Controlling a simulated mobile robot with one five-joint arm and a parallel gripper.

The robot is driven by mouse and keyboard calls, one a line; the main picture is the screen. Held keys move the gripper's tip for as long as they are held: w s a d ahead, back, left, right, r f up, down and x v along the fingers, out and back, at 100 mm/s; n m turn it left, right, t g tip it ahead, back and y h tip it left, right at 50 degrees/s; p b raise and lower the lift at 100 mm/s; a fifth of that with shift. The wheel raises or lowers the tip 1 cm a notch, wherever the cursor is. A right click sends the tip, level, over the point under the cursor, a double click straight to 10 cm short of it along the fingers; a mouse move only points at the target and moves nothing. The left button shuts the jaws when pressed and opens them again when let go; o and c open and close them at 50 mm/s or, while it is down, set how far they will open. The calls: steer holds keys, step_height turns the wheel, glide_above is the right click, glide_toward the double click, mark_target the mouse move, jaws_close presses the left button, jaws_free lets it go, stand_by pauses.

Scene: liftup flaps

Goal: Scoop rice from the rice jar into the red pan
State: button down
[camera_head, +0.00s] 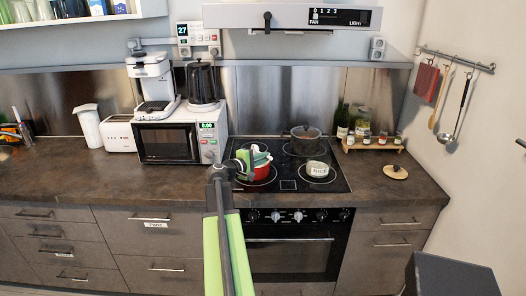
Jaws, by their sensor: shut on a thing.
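The red pan (263,173) sits on the left front of the black cooktop, partly hidden by my gripper and arm. The white rice jar (318,170), labelled RICE, stands open to its right on the cooktop. My gripper (251,157), green and grey, is over the red pan's left side. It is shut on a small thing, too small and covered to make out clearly. Whether rice is in the pan cannot be seen.
A dark pot (305,139) stands at the back of the cooktop (288,185). A round wooden lid (395,172) lies on the counter at right, below a tray of spice jars (372,144). A microwave (168,142) stands left. A ladle (448,137) hangs on the right wall.

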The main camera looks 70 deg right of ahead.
steer(key=r+m+t+y+p, duration=0.1)
steer(key=y+p, duration=0.2)
steer(key=p, duration=0.4)
steer(key=d+r+m+t+y+p, duration=0.1)
steer(key=m+y+p, duration=0.1)
steer(key=y+p, duration=0.2)
steer(key=d+r+m+t+y+p, duration=0.1)
steer(key=r+t+y+p, duration=0.1)
steer(key=p, duration=0.7)
steer(key=shift+s+m+y+p, duration=0.3)
steer(key=shift+s+m+y, duration=0.1)
steer(key=shift+y, duration=0.3)
steer(key=shift+s+d+r+m+t+y+p, duration=0.1)
steer(key=shift+d+r+m+t+y+p, duration=0.1)
steer(key=shift+m+t+y+p, duration=0.5)
steer(key=shift+s+t+y+p, duration=0.1)
steer(key=shift+t+y+p, duration=0.5)
steer(key=shift+y, duration=0.6)
steer(key=shift+s+a, duration=0.1)
